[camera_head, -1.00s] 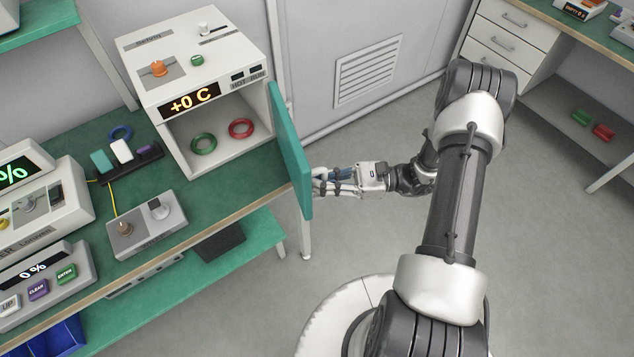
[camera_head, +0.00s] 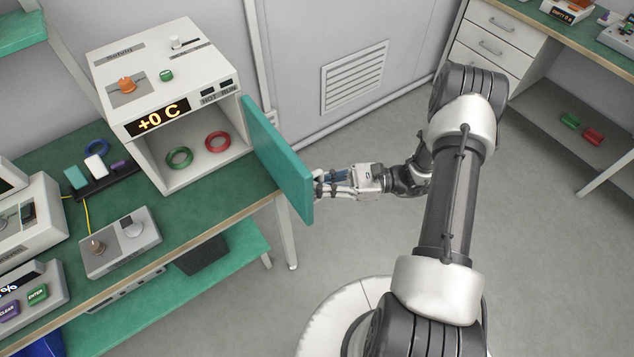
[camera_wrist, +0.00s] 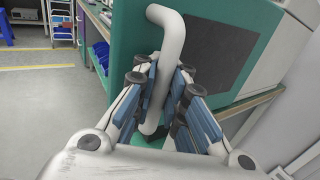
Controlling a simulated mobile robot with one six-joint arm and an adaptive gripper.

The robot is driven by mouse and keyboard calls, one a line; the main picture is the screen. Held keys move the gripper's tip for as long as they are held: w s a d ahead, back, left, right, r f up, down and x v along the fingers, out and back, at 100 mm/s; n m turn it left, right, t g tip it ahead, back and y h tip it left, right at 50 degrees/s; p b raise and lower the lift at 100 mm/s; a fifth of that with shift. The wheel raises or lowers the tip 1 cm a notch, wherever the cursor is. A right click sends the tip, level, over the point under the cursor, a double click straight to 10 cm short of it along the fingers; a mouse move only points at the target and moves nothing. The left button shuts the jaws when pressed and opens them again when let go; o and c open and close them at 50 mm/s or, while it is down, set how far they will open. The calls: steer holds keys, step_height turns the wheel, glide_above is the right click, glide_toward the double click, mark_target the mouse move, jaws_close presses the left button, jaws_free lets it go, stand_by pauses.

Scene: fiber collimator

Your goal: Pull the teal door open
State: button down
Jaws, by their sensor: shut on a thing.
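The teal door (camera_head: 279,158) stands swung open at the right side of a white oven-like box (camera_head: 168,72) on the bench. In the wrist view the door (camera_wrist: 126,45) carries a light grey bar handle (camera_wrist: 170,45) and a dark panel. My gripper (camera_head: 322,184) is at the door's outer face, near its free edge. In the wrist view my gripper (camera_wrist: 158,105) is shut on the handle, with its blue-padded fingers on both sides of the bar. The head view hides the handle behind the door.
A green ring (camera_head: 179,157) and a red ring (camera_head: 217,141) lie inside the box. A grey control box (camera_head: 120,243) and a dark rack (camera_head: 104,179) stand on the green bench. Open floor (camera_head: 380,240) lies right of the door.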

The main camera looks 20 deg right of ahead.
steer(key=c, duration=1.8)
jaws_free()
steer(key=shift+s+d, duration=0.15)
steer(key=shift+s, duration=0.2)
steer(key=shift+o, duration=1)
steer(key=shift+w, duration=0.15)
steer(key=v, duration=1.2)
steer(key=shift+r, duration=0.1)
steer(key=s+a+r+n+g+h, duration=0.25)
steer(key=a+r+n+h, duration=0.2)
steer(key=r, duration=0.35)
steer(key=s+a+r+n+g+h, duration=0.2)
steer(key=a+r+n+g+h, duration=0.25)
steer(key=r+n, duration=0.2)
steer(key=s+a+r+n+t+h, duration=0.3)
steer(key=s+r+n+t+h, duration=0.4)
steer(key=s+r+n+h, duration=0.1)
steer(key=s+r+n, duration=0.1)
steer(key=s+r, duration=0.1)
steer(key=s, duration=0.1)
steer(key=shift+s+r+n+t+h, duration=0.25)
steer(key=shift+n+t+h, duration=0.05)
steer(key=shift+t, duration=0.1)
